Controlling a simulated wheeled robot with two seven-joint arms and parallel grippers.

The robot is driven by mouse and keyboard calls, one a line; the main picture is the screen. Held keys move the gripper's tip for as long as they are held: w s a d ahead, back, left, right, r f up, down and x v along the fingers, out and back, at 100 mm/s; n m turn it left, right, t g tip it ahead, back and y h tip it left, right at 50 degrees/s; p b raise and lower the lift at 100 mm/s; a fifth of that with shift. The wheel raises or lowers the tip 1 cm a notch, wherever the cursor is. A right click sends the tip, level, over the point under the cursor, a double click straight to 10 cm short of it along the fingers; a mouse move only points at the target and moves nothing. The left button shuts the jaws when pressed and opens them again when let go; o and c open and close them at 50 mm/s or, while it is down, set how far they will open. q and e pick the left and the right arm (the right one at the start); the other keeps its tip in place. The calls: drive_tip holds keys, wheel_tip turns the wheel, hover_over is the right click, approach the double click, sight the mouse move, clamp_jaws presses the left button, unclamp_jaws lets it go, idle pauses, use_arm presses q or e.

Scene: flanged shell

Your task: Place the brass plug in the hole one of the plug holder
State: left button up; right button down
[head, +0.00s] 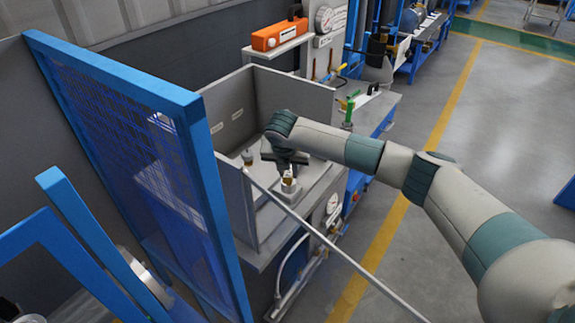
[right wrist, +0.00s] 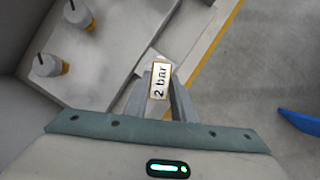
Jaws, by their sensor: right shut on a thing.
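My right gripper (head: 287,172) points down inside a grey-walled bench enclosure and is shut on a small brass-coloured piece (head: 288,175), which I take to be the brass plug. In the right wrist view, a white "2 bar" label with a brass-coloured border (right wrist: 160,81) shows between my fingers. Two grey round pieces with dark stems and brass-coloured bases (right wrist: 48,65) (right wrist: 78,14) stand to the left. No holder hole is clearly visible. My left gripper is out of view.
Grey walls (head: 295,92) enclose the bench's back and left. A blue mesh panel (head: 130,150) stands at left. A thin grey bar (head: 340,250) crosses in front. Gauges (head: 333,203) and pipes are on the bench's front. Open floor lies to the right.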

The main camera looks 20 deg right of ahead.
drive_tip(key=s+f+m+g+b, duration=0.3)
drive_tip(key=s+m, duration=0.4)
drive_tip(key=m, duration=0.3)
drive_tip(key=s+f+m+g+y+b, duration=0.1)
drive_tip(key=s+f+m+g+b, duration=0.1)
drive_tip(key=s+m, duration=0.6)
drive_tip(key=s+a+f+m+g+y+b, duration=0.1)
drive_tip(key=s+f+m+g+b, duration=0.2)
drive_tip(key=s+m, duration=0.5)
drive_tip(key=m+b, duration=0.1)
drive_tip(key=m, duration=0.3)
drive_tip(key=shift+f+m+g+b, duration=0.3)
drive_tip(key=shift+m, duration=0.1)
drive_tip(key=shift+s, duration=0.15)
